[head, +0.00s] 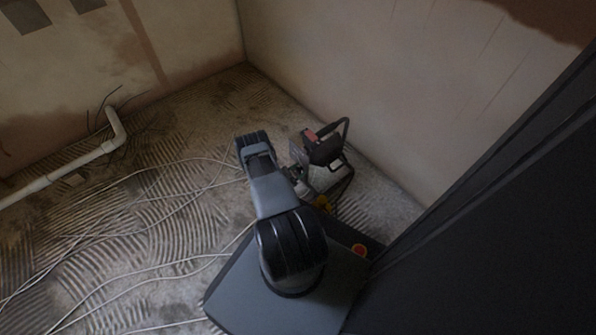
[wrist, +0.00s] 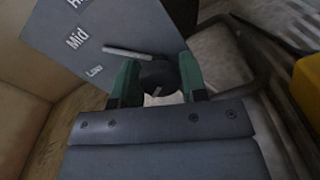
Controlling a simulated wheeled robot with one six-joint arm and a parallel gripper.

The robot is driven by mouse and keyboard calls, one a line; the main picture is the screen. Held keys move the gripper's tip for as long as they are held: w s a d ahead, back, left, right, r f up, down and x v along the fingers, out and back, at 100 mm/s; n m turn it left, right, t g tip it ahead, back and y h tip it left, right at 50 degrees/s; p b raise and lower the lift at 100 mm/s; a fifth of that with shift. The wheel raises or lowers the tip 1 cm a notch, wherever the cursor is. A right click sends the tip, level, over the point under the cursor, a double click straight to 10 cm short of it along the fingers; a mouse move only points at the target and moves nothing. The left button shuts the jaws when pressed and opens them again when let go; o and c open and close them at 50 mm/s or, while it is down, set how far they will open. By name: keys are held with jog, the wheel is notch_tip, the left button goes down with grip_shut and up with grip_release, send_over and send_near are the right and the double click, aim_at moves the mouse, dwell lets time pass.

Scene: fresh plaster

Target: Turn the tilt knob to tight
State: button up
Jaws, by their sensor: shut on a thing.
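In the wrist view, my gripper (wrist: 159,82) has its two green fingers on either side of a dark round knob (wrist: 157,72), shut on it. A small pale mark shows on the knob's near side. Behind it is a grey plate (wrist: 115,22) with the words "Mid", "Low" and a cut-off word starting with "H". A light grey bar (wrist: 128,52) lies across the plate beside the knob. No word "tight" is readable. In the head view, my arm reaches to a dark, red-marked device (head: 323,149) near the wall; the knob cannot be made out there.
A white pipe (head: 60,176) and several pale cables (head: 150,170) lie on the ridged floor to the left. Walls close in behind and right.

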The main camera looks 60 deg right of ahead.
jog(key=m, duration=1.2)
jog(key=shift+m, duration=0.4)
jog(key=m, duration=1.1)
jog(key=shift+p, duration=0.3)
jog(key=shift+m, duration=0.5)
jog(key=o, duration=0.9)
jog(key=shift+a, duration=0.1)
jog(key=p+v, duration=0.3)
jog(key=v, duration=1)
jog(key=shift+w+a, duration=0.15)
jog(key=shift+a, duration=0.15)
